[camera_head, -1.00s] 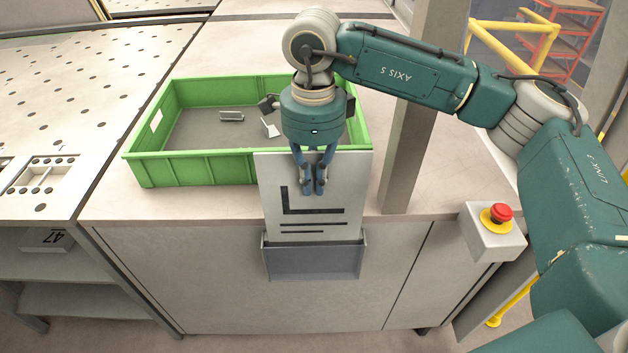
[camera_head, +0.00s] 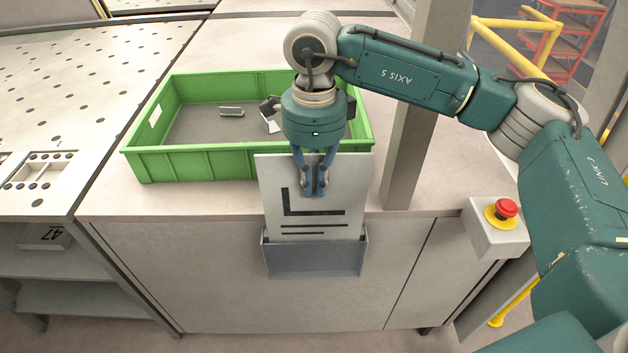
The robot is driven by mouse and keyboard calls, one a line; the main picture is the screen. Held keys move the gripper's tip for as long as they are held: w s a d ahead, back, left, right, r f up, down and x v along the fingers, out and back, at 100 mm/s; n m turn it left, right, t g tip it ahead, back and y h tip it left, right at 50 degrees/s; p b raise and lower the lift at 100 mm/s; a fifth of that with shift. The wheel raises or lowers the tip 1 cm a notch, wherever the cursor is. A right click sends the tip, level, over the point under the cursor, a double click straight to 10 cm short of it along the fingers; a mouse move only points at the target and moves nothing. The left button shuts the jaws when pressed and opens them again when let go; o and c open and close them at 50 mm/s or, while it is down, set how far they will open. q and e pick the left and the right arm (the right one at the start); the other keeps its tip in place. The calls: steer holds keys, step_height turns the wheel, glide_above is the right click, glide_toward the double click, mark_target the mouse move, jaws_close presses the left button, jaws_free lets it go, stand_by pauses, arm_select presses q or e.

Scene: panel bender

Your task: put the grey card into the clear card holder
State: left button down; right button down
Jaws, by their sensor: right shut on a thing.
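The grey card (camera_head: 273,192), with black line markings, stands nearly upright in front of the counter's front face. My right gripper (camera_head: 316,190) is shut on its upper middle part. The clear card holder (camera_head: 313,262) is a shallow grey-looking pocket on the counter front. The card's lower edge is hidden behind the holder's front wall, so it appears to be inside the holder's mouth. How deep it reaches cannot be told. My left gripper is not in view.
A green crate (camera_head: 193,167) with small metal parts stands on the counter behind the card. A grey post (camera_head: 407,130) rises to the right. A red emergency stop button (camera_head: 506,208) sits on a box at the counter's right edge.

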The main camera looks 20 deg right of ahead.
mark_target(317, 233)
steer(key=shift+f+b, duration=6.1)
steer(key=shift+f, duration=1.3)
steer(key=shift+s+d+f+b, duration=0.1)
steer(key=shift+d+f+b, duration=0.2)
steer(key=shift+f+b, duration=0.25)
steer(key=shift+f, duration=0.1)
steer(key=c, duration=1.8)
jaws_free()
